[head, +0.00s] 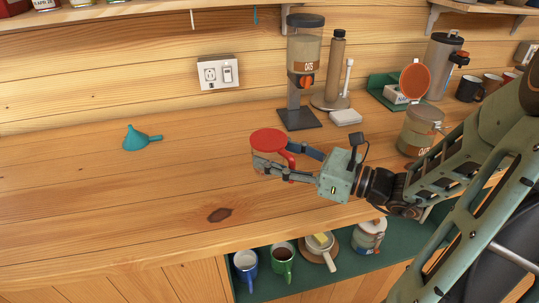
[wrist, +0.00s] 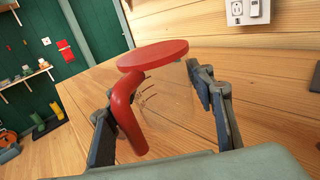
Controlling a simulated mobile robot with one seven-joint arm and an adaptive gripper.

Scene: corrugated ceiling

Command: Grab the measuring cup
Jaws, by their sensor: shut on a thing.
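The measuring cup (head: 268,137) has a red round top, a red handle and a clear body. It is upright over the counter, near the middle of the head view. In the wrist view the cup (wrist: 152,55) shows its red disc, curved red handle and dark scale marks on the see-through side. My gripper (head: 272,160) comes from the right with one finger on each side of the cup body. In the wrist view my gripper (wrist: 155,88) is shut on the cup, with the handle between the fingers. I cannot tell whether the base touches the counter.
A teal funnel (head: 137,138) lies on the left of the counter (head: 90,200). An oats dispenser (head: 301,75), a brown bottle (head: 334,65) and an oats jar (head: 420,130) stand behind and right. Mugs (head: 283,262) sit on the green shelf below. The counter's left side is mostly clear.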

